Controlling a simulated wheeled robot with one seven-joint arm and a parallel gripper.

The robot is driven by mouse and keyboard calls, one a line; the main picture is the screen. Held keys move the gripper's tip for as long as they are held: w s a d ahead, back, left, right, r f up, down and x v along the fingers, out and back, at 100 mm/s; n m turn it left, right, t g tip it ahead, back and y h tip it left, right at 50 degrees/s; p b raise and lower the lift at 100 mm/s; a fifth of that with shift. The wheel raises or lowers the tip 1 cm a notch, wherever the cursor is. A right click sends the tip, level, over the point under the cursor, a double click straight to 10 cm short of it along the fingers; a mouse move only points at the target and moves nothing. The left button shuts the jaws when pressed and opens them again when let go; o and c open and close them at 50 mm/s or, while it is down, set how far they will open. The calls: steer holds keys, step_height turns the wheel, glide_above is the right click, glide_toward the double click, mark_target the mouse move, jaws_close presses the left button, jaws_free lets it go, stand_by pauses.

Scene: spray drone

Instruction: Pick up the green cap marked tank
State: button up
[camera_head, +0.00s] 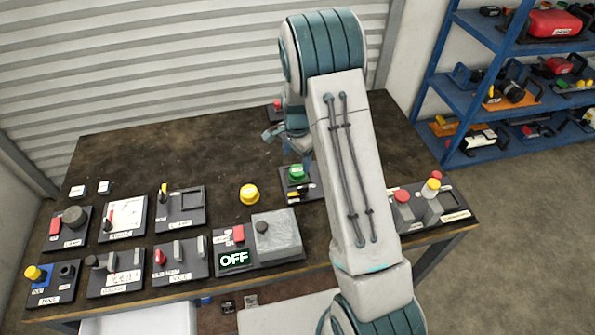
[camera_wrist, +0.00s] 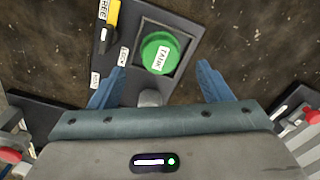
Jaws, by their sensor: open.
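The green cap (camera_wrist: 157,53) marked TANK sits in a square recess on a dark panel (camera_wrist: 190,28) in the wrist view. In the head view the green cap (camera_head: 297,172) shows just left of my arm. My gripper (camera_wrist: 160,78) is open, with one blue finger on each side and nothing between them but the view of the panel. The cap lies ahead of the fingertips, roughly centred between them. My gripper (camera_head: 290,135) shows in the head view beside the arm, behind the cap in the picture; its fingers are partly hidden there.
A yellow-black switch (camera_wrist: 108,25) and a grey knob (camera_wrist: 150,97) share the cap's panel. A loose yellow cap (camera_head: 249,194) lies on the dark table (camera_head: 150,140) to the left. Several control panels line the front, one with an OFF display (camera_head: 234,259). The table's back left is mostly clear.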

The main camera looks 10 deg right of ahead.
mark_target(298, 169)
steer(key=shift+w+d+f+p, duration=0.15)
steer(key=shift+f+p, duration=0.35)
steer(key=shift+f, duration=0.95)
steer(key=shift+w+d+f+p, duration=0.15)
steer(key=shift+f+p, duration=0.35)
steer(key=shift+f, duration=0.9)
steer(key=shift+s, duration=0.1)
steer(key=c, duration=1.1)
